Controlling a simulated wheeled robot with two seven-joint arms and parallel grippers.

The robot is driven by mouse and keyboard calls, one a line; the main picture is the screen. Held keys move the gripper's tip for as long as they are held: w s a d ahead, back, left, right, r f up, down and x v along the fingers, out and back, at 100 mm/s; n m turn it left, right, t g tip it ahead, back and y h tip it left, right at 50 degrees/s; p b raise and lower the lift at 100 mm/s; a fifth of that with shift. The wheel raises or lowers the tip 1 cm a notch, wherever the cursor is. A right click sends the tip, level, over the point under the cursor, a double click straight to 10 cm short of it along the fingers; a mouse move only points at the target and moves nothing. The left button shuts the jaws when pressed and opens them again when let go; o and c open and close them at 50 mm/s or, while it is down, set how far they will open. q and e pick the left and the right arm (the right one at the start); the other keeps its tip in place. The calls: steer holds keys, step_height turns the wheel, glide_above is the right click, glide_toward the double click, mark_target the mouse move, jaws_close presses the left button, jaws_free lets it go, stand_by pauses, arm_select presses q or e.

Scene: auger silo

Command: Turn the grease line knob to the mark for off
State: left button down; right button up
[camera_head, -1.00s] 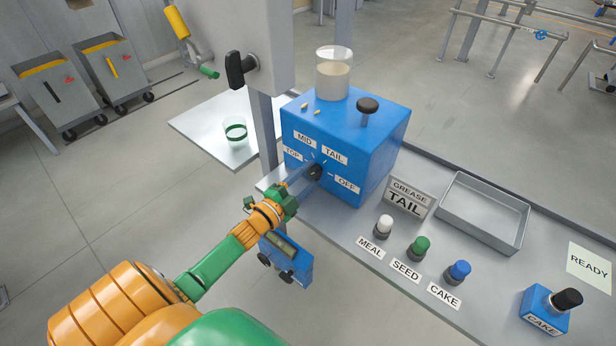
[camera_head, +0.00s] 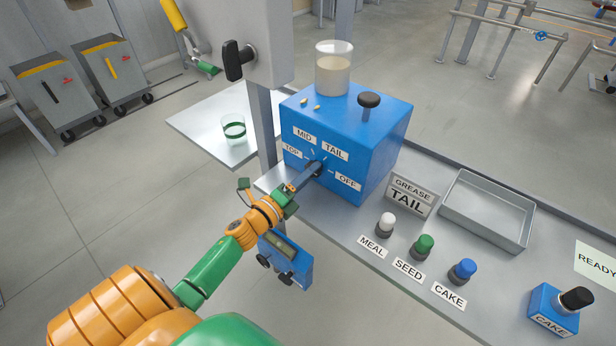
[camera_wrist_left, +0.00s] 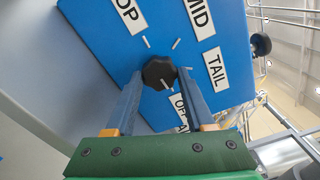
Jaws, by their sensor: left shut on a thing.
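The grease line knob (camera_wrist_left: 158,71) is black and sits on the front of the blue box (camera_head: 345,130). My left gripper (camera_wrist_left: 158,80) is shut on it, one finger on each side. In the head view the left gripper (camera_head: 315,170) reaches the box front and its fingers mostly hide the knob. Labels TOP, MID, TAIL and OFF (camera_head: 347,182) surround the knob. In the wrist view a white line on the knob's lower edge points down toward the OFF label (camera_wrist_left: 181,110), which a finger partly covers. My right gripper is not in view.
A sign reading GREASE TAIL (camera_head: 409,196) stands right of the box. White, green and blue buttons, a grey tray (camera_head: 487,210) and a small blue CAKE box (camera_head: 553,310) are on the bench. A jar (camera_head: 333,68) and black-topped post (camera_head: 368,104) stand on the blue box.

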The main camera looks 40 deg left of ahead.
arm_select(q)
steer(key=shift+f+m, duration=0.1)
steer(key=shift+m, duration=0.6)
steer(key=shift+c, duration=1.3)
jaws_free()
steer(key=s, duration=0.7)
steer(key=shift+a+b, duration=0.3)
steer(key=shift+s, duration=0.1)
